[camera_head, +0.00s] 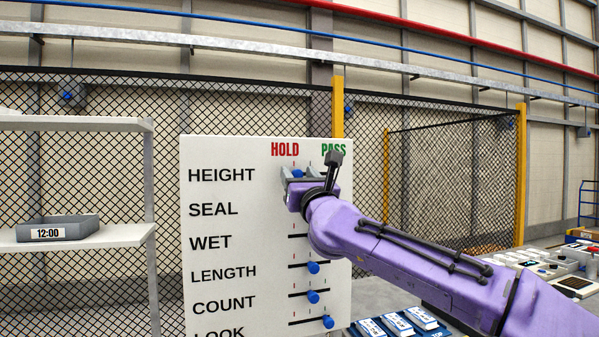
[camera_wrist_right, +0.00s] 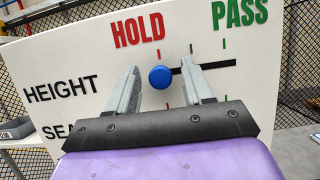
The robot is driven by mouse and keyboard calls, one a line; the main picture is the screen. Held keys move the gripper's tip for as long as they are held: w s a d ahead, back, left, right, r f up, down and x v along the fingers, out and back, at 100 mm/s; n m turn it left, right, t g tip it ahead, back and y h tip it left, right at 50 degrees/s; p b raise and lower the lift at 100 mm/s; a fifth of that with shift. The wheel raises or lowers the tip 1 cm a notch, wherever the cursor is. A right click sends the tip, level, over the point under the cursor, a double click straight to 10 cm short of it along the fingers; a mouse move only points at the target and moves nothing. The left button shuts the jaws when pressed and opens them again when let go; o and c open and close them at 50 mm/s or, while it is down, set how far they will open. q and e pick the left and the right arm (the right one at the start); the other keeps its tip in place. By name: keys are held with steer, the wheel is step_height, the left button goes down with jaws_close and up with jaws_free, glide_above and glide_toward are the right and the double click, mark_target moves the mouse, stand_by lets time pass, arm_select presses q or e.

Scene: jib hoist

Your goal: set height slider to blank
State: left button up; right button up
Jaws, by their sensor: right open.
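The white board (camera_head: 235,240) stands upright with row labels and the headings HOLD and PASS. The blue HEIGHT knob (camera_head: 298,174) sits in the top row under HOLD. In the right wrist view the HEIGHT knob (camera_wrist_right: 160,77) is at the left end of its dark slot (camera_wrist_right: 215,67), below the red tick; a dark tick (camera_wrist_right: 190,47) is mid-slot and a green tick is below PASS. My right gripper (camera_wrist_right: 159,66) is open, one finger on each side of the knob, with gaps showing. My left gripper is not in view.
My right arm hides the SEAL and WET knobs. The LENGTH (camera_head: 313,267), COUNT (camera_head: 313,297) and LOOK (camera_head: 328,321) knobs show below. A shelf (camera_head: 120,235) with a grey tray (camera_head: 85,231) is at left. Blue-and-white items (camera_head: 398,325) lie at the lower right.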

jaws_close()
steer(key=d, duration=0.2)
steer(key=w+d, duration=0.1)
steer(key=d, duration=0.1)
steer(key=shift+w+b, duration=0.2)
steer(key=shift+b, duration=0.2)
